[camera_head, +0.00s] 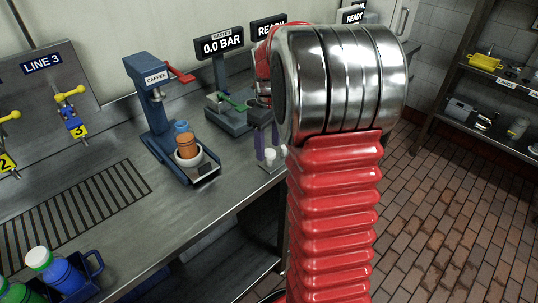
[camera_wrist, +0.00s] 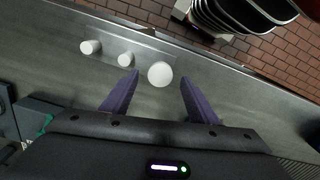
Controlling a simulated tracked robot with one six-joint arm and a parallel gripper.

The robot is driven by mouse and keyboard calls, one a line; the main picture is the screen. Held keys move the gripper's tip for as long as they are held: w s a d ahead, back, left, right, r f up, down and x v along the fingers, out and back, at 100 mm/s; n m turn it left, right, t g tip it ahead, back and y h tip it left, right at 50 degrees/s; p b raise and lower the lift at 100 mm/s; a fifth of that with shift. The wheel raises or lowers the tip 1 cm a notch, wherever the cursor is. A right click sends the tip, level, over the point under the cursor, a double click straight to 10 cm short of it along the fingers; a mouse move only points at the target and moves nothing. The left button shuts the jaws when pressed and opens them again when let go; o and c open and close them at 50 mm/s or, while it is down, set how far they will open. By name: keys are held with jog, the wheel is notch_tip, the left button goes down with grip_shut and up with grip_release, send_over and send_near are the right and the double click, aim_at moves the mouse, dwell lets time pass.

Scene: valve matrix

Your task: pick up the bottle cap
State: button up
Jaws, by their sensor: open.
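Several white bottle caps lie in a row near the bench edge. In the wrist view the largest-looking cap (camera_wrist: 160,74) lies just ahead of the gap between my fingertips. A second cap (camera_wrist: 125,59) and a third cap (camera_wrist: 90,47) lie to its left. In the head view a white cap (camera_head: 270,155) shows beside my purple fingers. My gripper (camera_wrist: 153,87) is open and empty, its two purple fingers spread apart. It also shows in the head view (camera_head: 266,148), low over the bench, partly hidden by my arm.
The capper (camera_head: 150,108) holds an orange bottle (camera_head: 187,146) left of my gripper. The metal bench (camera_head: 120,235) ends beside the caps, with a brick floor (camera_head: 450,200) beyond.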

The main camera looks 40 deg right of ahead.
aim_at(268, 152)
jog(key=shift+f, duration=0.7)
jog(key=shift+c, duration=0.6)
jog(key=c, duration=1)
jog(key=shift+r, duration=0.15)
notch_tip(268, 152, up, 10)
jog(key=shift+f, duration=0.1)
